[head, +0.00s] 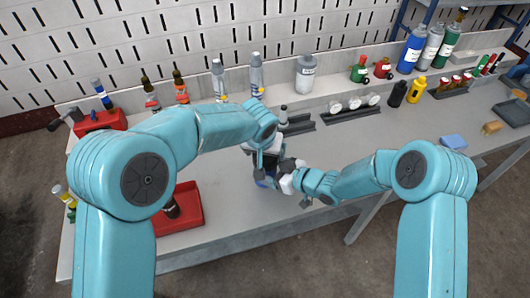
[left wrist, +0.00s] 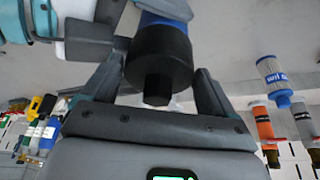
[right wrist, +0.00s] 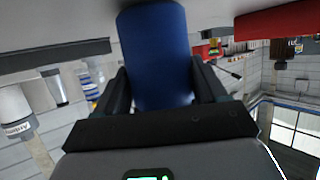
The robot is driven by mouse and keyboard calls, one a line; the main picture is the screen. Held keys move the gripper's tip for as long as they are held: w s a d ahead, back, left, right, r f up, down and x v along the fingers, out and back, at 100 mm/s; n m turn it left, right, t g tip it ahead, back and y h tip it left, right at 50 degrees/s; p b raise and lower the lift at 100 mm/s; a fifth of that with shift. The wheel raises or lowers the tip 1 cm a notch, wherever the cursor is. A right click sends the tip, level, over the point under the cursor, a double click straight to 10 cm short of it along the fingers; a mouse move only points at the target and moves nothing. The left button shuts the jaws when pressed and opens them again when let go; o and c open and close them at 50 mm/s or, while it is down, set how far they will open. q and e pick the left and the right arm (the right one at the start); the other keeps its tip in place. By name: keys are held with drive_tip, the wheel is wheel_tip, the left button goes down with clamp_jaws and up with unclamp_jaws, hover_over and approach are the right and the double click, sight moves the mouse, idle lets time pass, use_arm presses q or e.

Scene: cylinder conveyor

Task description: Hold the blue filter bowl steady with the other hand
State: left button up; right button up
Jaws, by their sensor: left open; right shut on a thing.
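The blue filter bowl (right wrist: 157,50) stands between the fingers of my right gripper (right wrist: 160,82), which is shut on it. In the head view only a bit of the bowl (head: 263,183) shows below the grippers, near the table's front edge. In the left wrist view a black cap-like part (left wrist: 162,62) joins the blue bowl (left wrist: 166,14). My left gripper (left wrist: 158,82) is open, its fingers on either side of the black part. Contact between those fingers and the part cannot be told. The two grippers hide most of the bowl in the head view.
A red tray (head: 188,212) lies left on the grey table (head: 225,180), with a dark item in it. A red box (head: 100,122) is at the far left. Bottles, a black rack (head: 350,114) and a blue sponge-like block (head: 453,141) stand behind and to the right.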

use_arm(q)
drive_tip(key=shift+s+d+r, duration=0.1)
drive_tip(key=shift+d+r, duration=0.2)
drive_tip(key=shift+r, duration=0.45)
drive_tip(key=shift+w, duration=0.2)
drive_tip(key=shift+w, duration=0.2)
drive_tip(key=shift+a+f, duration=0.1)
drive_tip(key=shift+f, duration=1.25)
drive_tip(key=shift+s, duration=0.1)
